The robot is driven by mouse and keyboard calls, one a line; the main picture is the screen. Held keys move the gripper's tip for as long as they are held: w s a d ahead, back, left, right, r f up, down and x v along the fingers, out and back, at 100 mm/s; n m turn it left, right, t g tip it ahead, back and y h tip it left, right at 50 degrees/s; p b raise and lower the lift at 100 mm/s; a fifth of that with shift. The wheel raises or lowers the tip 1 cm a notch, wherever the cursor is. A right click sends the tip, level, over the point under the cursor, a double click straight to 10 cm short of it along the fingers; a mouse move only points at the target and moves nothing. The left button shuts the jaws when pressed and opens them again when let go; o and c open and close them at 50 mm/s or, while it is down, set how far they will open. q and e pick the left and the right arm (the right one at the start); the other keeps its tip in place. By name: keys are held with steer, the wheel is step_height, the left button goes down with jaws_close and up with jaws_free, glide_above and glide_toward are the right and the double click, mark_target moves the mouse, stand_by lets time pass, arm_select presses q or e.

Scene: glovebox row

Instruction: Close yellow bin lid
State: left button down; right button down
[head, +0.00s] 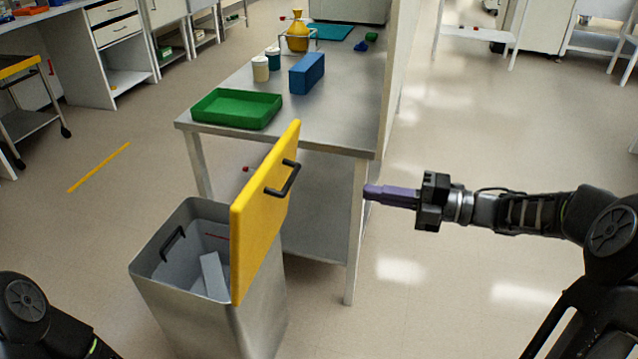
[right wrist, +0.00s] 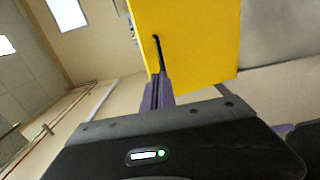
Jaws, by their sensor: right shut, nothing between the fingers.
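A grey metal bin (head: 262,318) stands on the floor in the lower middle of the head view. Its yellow lid (head: 258,225) stands open, raised steeply at the bin's right side, with a black handle (head: 284,178) on its right-hand face. Inside the bin are a pale block and a dark handle. My right gripper (head: 368,192) reaches in from the right, shut and empty, its purple fingers pointing left towards the lid with a gap between. In the right wrist view, the yellow lid (right wrist: 200,40) fills the upper middle beyond the purple fingers (right wrist: 157,95). My left gripper is out of view.
A steel table (head: 330,125) stands just behind the bin, with a green tray (head: 237,108), a blue box (head: 307,73) and jars on top. A table leg stands close to my right gripper in the picture. The floor at the right is clear.

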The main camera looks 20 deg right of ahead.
steer(key=shift+w+a, duration=0.1)
steer(key=b+x, duration=0.1)
steer(key=x, duration=1.2)
steer(key=shift+w+a, duration=0.2)
steer(key=shift+a, duration=0.15)
